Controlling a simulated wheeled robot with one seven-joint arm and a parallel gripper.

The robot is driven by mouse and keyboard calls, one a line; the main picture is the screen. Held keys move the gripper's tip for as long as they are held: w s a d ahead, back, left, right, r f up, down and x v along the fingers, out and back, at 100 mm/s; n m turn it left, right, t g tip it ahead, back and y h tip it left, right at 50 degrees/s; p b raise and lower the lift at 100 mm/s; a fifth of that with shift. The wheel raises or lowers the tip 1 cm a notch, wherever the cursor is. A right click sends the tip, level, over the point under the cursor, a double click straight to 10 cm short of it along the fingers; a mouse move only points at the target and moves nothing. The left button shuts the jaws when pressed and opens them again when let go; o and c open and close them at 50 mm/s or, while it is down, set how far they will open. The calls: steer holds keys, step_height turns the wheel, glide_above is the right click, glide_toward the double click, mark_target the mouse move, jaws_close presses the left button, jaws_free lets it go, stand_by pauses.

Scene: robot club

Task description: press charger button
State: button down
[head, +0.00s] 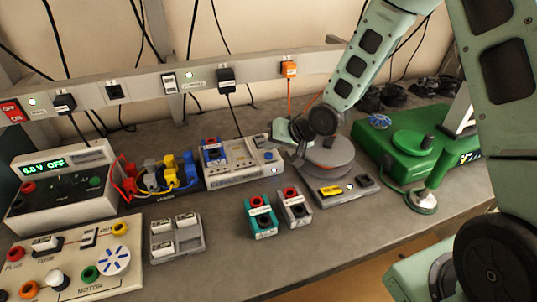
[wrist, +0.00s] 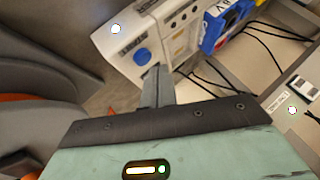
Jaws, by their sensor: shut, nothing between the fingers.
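The charger (head: 243,172) is a pale grey and blue box at the back of the bench, left of my gripper. A blue button (wrist: 142,56) shows on its top in the wrist view. A blue battery (head: 212,151) sits in its left part and also shows in the wrist view (wrist: 220,25). A round white light (wrist: 115,28) shows on its front face. My gripper (head: 269,141) is shut and empty, over the charger's right end. In the wrist view its fingertips (wrist: 156,72) are close beside the button; I cannot tell whether they touch anything.
A teal battery (head: 262,217) and a grey battery (head: 294,207) stand in front of the charger. A round grey device (head: 325,160) is close below my wrist. Coloured leads (head: 165,175) are left of the charger. A socket rail (head: 205,79) runs behind it.

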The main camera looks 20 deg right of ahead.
steer(key=shift+f, duration=0.2)
stand_by(0.6)
steer(key=shift+f, duration=0.25)
steer(key=shift+f+b, duration=0.35)
steer(key=shift+b, duration=0.1)
stand_by(0.6)
steer(key=shift+r, duration=0.1)
steer(key=shift+r+p, duration=0.7)
steer(key=shift+p, duration=0.1)
step_height(320, 180, up, 5)
steer(key=p, duration=0.4)
steer(key=shift+p, duration=0.3)
